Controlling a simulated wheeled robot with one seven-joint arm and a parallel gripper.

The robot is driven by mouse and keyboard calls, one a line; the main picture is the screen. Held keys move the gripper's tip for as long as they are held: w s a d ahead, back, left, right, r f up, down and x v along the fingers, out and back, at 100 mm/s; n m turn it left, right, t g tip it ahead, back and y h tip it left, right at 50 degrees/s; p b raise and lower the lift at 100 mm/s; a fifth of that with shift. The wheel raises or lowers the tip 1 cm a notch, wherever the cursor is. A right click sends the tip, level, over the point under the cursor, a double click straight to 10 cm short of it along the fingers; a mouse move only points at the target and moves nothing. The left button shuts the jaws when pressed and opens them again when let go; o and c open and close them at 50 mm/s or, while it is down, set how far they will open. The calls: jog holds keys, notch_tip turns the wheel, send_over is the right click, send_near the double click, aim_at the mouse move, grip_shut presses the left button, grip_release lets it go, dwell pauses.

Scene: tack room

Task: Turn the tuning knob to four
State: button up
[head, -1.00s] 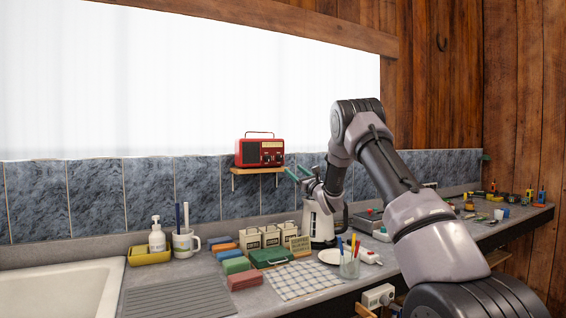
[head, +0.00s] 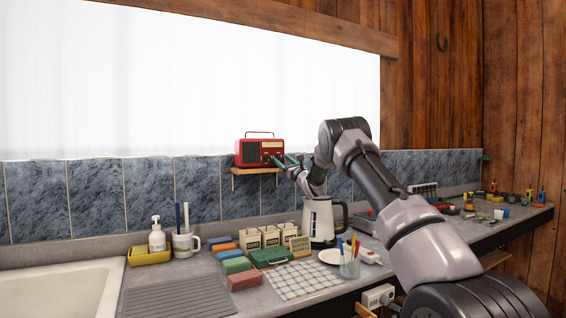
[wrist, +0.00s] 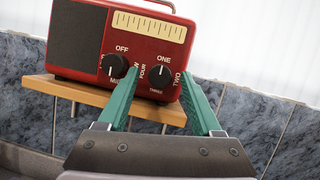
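The red radio (head: 249,154) sits on a small wooden shelf on the tiled wall. In the wrist view, the radio (wrist: 85,15) shows two black knobs below a cream dial scale. The right one, the tuning knob (wrist: 159,73), has ONE above, TWO at right, THREE below and FOUR at left. Its pale pointer mark seems to face up toward ONE. My gripper (wrist: 158,71) is open, its green fingers on either side of this knob in the picture; I cannot tell whether they touch it. The left finger partly covers the space between the knobs. In the head view my gripper (head: 284,161) is at the radio's right front.
The left knob (wrist: 115,67) is marked OFF and sits close to my left finger. The wooden shelf (wrist: 95,95) juts out below the radio. A white jug (head: 320,222), canisters (head: 270,236) and a pen cup (head: 349,264) stand on the counter below my arm.

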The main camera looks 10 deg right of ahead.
grip_shut()
